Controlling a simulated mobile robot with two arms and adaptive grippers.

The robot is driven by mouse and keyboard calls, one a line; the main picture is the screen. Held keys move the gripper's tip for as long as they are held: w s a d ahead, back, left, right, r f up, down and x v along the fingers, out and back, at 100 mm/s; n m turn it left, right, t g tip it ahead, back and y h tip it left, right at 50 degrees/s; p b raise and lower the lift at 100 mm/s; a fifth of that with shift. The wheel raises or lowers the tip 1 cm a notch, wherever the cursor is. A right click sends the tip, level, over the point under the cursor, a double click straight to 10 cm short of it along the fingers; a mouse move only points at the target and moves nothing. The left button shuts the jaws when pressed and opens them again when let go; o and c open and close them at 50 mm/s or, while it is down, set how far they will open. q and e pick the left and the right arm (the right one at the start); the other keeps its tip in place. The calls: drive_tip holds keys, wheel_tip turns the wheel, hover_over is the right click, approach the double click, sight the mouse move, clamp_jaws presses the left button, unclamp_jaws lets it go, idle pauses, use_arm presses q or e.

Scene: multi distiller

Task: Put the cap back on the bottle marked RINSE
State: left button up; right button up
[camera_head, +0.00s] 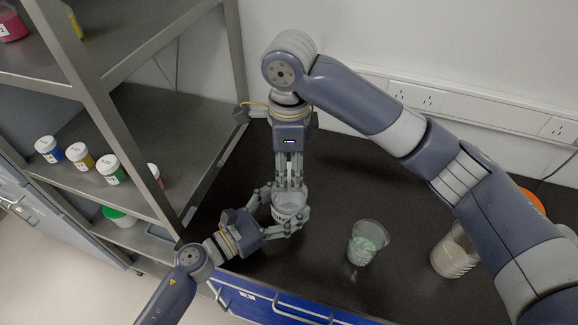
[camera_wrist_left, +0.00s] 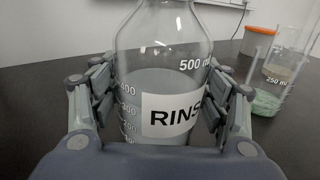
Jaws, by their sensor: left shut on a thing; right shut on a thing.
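The bottle marked RINSE (camera_head: 290,199) is clear glass and stands upright on the dark bench. In the left wrist view the bottle (camera_wrist_left: 160,88) shows its white RINSE label and volume marks; its neck and top are out of that picture. My left gripper (camera_head: 284,211) is shut around the bottle's body from the side. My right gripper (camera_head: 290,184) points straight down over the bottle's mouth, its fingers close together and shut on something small. The cap is hidden by these fingers, so I cannot tell whether it touches the neck.
A beaker with green contents (camera_head: 366,243) stands right of the bottle. A beaker with beige contents (camera_head: 454,254) and an orange-topped container (camera_head: 531,203) are farther right, near my right arm. A metal shelf (camera_head: 140,120) with several small jars is at the left.

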drive_tip(key=shift+m, duration=0.5)
drive_tip(key=o, duration=0.7)
drive_tip(key=shift+r, duration=2.25)
drive_tip(key=shift+c, duration=0.3)
